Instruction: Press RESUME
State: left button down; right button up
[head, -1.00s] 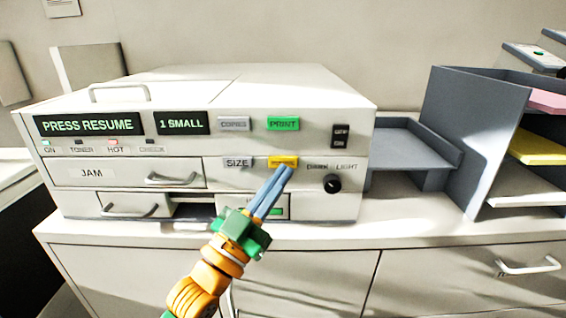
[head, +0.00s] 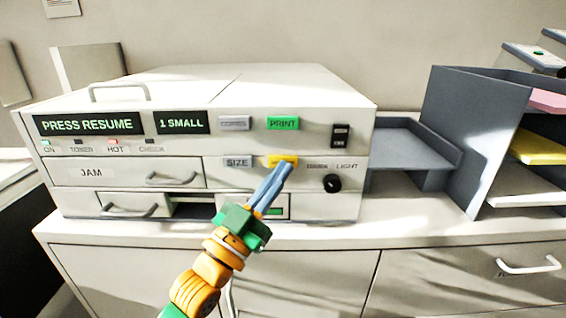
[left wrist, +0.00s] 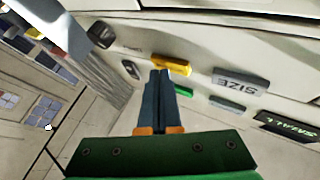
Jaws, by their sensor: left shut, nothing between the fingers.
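The copier (head: 230,85) stands on the counter, and its display (head: 88,124) reads "PRESS RESUME". A yellow button (head: 274,160) sits on its front below the green PRINT button (head: 283,123); its lettering is not legible. My left gripper (head: 286,166) is shut and empty, its blue-grey fingertips at the yellow button and overlapping its lower right part. In the left wrist view the yellow button (left wrist: 172,65) lies just past the fingertips (left wrist: 160,74). I cannot tell whether they touch. My right gripper is not in view.
The SIZE button (head: 237,161) is just left of the yellow one, and the COPIES button (head: 234,123) is above that. A dark knob (head: 332,184) is to the right. A grey tray (head: 410,145) and a paper rack (head: 478,110) stand right of the copier.

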pick_arm(q)
jog(key=shift+w, duration=0.3)
jog(key=shift+s, duration=0.1)
dwell(0.5)
jog(key=shift+s+p, duration=0.4)
jog(key=shift+s, duration=0.35)
jog(key=shift+s, duration=0.1)
jog(key=s+p, duration=0.2)
jog(key=s, duration=0.2)
jog(key=shift+s, duration=0.4)
